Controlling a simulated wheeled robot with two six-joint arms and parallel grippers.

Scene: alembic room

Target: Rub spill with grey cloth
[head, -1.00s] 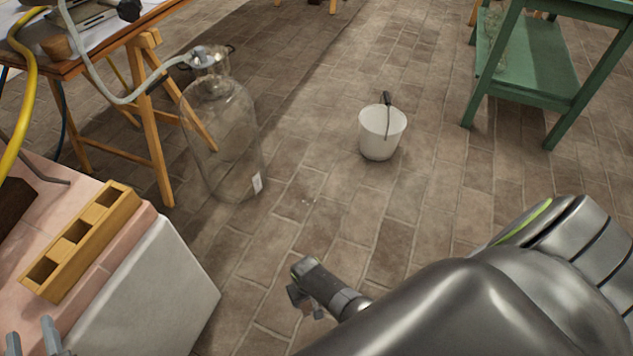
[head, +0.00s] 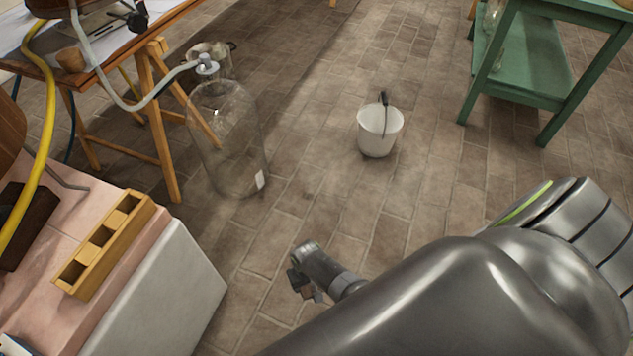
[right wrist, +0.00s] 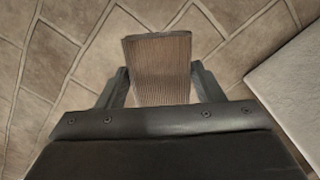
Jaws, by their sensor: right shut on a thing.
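My right gripper (head: 303,290) hangs low over the brick floor in the head view, left of my large grey arm. I cannot make out a clear spill on the floor.
A white bucket (head: 379,131) and a large glass bottle (head: 228,140) stand on the floor. A pink-topped block (head: 62,238) with a pale side and a yellow wooden holder (head: 104,246) is at left. A green table (head: 530,70) stands at right. The middle floor is open.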

